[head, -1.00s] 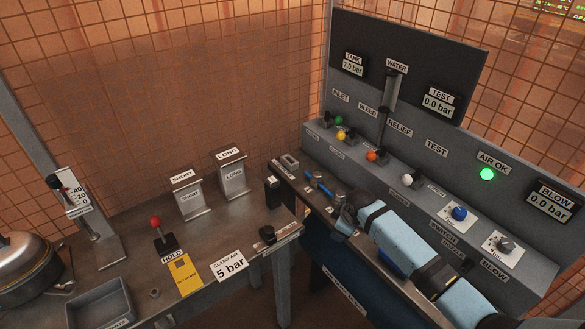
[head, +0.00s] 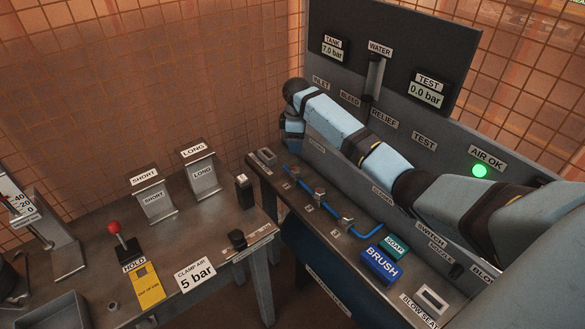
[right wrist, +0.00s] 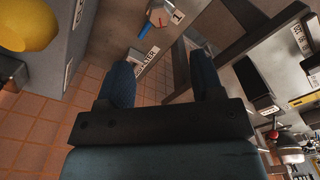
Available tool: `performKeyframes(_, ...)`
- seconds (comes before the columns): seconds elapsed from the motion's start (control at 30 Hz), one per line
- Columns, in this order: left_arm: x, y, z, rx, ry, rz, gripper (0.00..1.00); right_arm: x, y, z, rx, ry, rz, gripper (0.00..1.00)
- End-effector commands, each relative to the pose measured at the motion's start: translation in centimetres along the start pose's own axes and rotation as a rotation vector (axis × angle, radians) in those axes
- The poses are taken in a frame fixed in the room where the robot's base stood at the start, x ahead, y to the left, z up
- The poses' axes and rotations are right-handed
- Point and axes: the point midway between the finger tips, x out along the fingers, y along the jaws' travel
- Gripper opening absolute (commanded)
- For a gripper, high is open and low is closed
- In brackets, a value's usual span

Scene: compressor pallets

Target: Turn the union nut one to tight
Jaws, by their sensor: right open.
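Union nut one, a small metal fitting (head: 294,172) on the blue tube (head: 304,187), sits at the far end of the narrow bench. In the right wrist view a fitting (right wrist: 160,15) shows beside a label reading 1, with a piece of blue tube at it. My right arm reaches across the bench, and my right gripper (head: 292,133) hangs near the far fitting, its fingertips hard to make out in the head view. In the right wrist view its two dark fingers (right wrist: 162,75) are apart with nothing between them; the fitting lies beyond them. My left gripper is not in view.
More fittings (head: 319,193) follow along the tube. A blue brush block (head: 380,266) and a green soap block (head: 395,247) lie nearer. The panel (head: 400,60) rises behind my arm. The left table holds a red-knobbed lever (head: 114,228) and SHORT and LONG stands (head: 202,175).

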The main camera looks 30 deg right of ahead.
Motion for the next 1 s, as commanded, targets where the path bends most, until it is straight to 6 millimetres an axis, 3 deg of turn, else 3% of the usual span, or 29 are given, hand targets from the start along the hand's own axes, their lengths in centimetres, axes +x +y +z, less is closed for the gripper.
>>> performKeyframes(0.3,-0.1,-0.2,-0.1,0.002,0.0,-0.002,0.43,6.9,-0.1,0.0,0.001,-0.002,-0.002,0.61)
performKeyframes(0.5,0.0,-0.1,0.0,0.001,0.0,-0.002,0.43,10.2,-0.1,0.0,0.002,0.0,-0.001,0.61)
performKeyframes(0.7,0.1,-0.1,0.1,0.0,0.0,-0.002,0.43,11.8,-0.1,0.0,0.001,0.0,0.001,0.61)
performKeyframes(1.0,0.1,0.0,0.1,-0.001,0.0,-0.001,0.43,12.0,0.0,0.0,0.001,0.001,0.002,0.61)
